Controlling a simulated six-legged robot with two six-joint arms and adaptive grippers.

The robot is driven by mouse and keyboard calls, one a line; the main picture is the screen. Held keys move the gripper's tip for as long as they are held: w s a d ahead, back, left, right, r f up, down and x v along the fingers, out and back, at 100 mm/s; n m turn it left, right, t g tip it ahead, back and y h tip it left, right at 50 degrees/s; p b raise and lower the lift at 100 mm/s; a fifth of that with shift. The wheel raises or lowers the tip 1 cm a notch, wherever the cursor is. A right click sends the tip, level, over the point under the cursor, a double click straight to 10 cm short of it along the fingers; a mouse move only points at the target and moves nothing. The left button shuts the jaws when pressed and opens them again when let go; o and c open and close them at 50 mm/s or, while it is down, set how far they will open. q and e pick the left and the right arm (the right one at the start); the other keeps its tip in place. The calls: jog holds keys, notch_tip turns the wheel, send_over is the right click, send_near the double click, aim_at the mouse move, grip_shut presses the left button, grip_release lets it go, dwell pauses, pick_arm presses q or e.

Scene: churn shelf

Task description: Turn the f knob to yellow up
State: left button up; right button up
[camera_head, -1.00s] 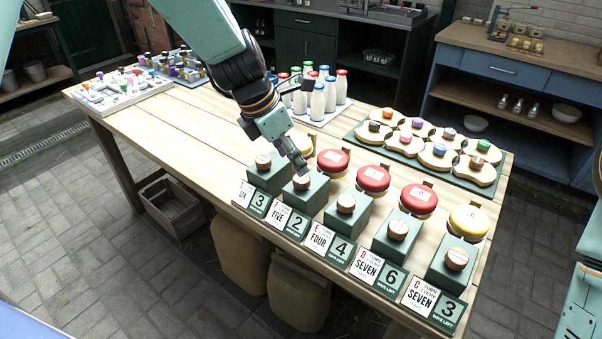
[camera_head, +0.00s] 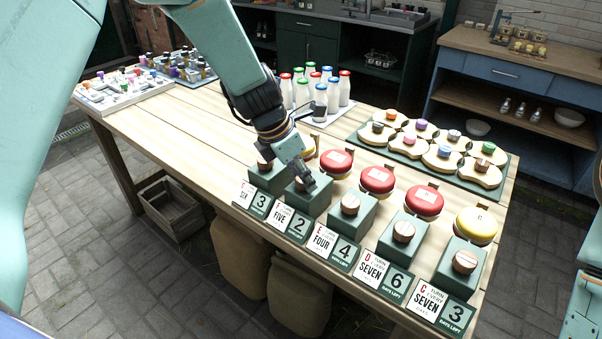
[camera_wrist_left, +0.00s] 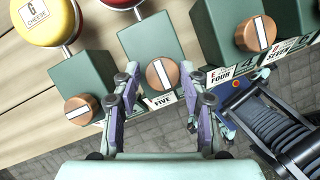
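The f knob (camera_wrist_left: 161,73) is a round wooden knob with a white bar, on the front of a green block (camera_wrist_left: 148,38) above a card reading FIVE (camera_wrist_left: 161,100). In the wrist view its bar runs nearly up and down, slightly tilted. The round lid behind that block is red (camera_head: 335,161) on its upper face. My left gripper (camera_head: 305,181) is over this block in the head view and hides most of the knob. In the wrist view the left gripper's fingers (camera_wrist_left: 162,80) are spread, one either side of the knob; contact is unclear.
Neighbouring knobs stand close on both sides: the G knob (camera_wrist_left: 82,109) and the E knob (camera_wrist_left: 255,33). The G lid (camera_wrist_left: 47,20) is yellow. Further along are a D knob (camera_head: 403,231) and C knob (camera_head: 464,262). White bottles (camera_head: 320,95) stand behind my left arm.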

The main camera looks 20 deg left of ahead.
pick_arm(q)
jog(key=shift+d+r, duration=0.1)
jog(key=shift+d, duration=0.1)
jog(key=c, duration=0.7)
jog(key=shift+s, duration=0.1)
jog(key=shift+c, duration=0.3)
